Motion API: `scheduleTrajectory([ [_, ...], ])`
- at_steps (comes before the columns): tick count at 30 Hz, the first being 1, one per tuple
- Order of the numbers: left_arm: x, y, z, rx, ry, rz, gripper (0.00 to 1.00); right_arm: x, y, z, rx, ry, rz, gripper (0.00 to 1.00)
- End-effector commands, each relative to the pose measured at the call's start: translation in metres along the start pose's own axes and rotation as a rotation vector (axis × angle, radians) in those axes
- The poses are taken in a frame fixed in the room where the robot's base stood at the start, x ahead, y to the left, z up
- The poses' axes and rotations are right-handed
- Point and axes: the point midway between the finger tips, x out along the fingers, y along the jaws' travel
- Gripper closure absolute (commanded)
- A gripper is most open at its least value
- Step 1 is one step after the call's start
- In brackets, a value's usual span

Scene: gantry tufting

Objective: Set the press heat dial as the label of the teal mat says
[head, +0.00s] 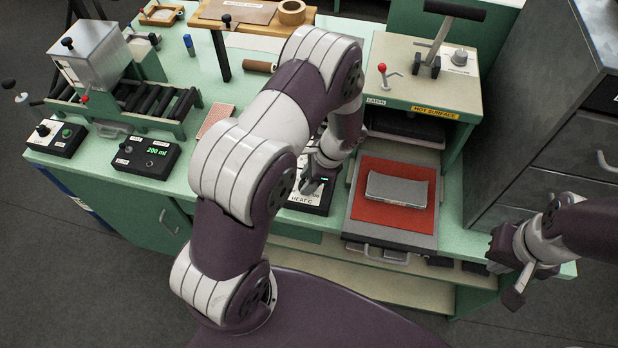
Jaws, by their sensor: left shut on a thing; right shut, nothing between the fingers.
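The heat control box (308,207), black with a pale face marked "HEAT C", sits at the front edge of the bench, left of the press. My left gripper (311,187) reaches down onto its face and is shut on the heat dial, which the fingers hide. The dial's setting cannot be read. My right gripper (516,290) is shut and empty, off the bench's right front corner.
A wooden shelf (262,27) holds a tape roll (292,12). A grey cabinet (545,110) stands right.

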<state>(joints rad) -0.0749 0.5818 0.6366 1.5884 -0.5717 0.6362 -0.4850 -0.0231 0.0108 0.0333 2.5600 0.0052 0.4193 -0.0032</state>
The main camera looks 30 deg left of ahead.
Motion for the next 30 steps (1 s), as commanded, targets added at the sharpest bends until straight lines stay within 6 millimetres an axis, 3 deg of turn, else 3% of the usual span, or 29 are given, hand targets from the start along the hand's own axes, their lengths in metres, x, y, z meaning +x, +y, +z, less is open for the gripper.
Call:
scheduleTrajectory([
  [1,-0.003,-0.003,0.001,-0.002,0.0,-0.005,0.59,-0.001,0.0,0.0,0.0,0.0,0.0,1.0],
  [3,-0.003,-0.002,0.001,-0.002,-0.001,-0.004,0.39,-0.001,0.0,0.0,0.0,0.0,0.0,1.0],
  [14,-0.008,-0.002,0.0,-0.002,0.0,-0.004,0.39,0.002,0.0,0.0,0.0,0.0,0.0,1.0],
  [25,-0.1,-0.002,0.0,-0.003,0.004,-0.006,0.39,0.02,0.0,0.002,0.0,0.0,0.0,1.0],
  [27,-0.116,-0.001,0.002,-0.001,0.002,-0.004,0.39,0.013,0.0,0.002,0.0,-0.001,0.0,1.0],
  [30,-0.126,-0.001,0.002,-0.001,0.001,-0.003,0.39,0.011,0.0,0.001,0.0,0.0,0.0,1.0],
])
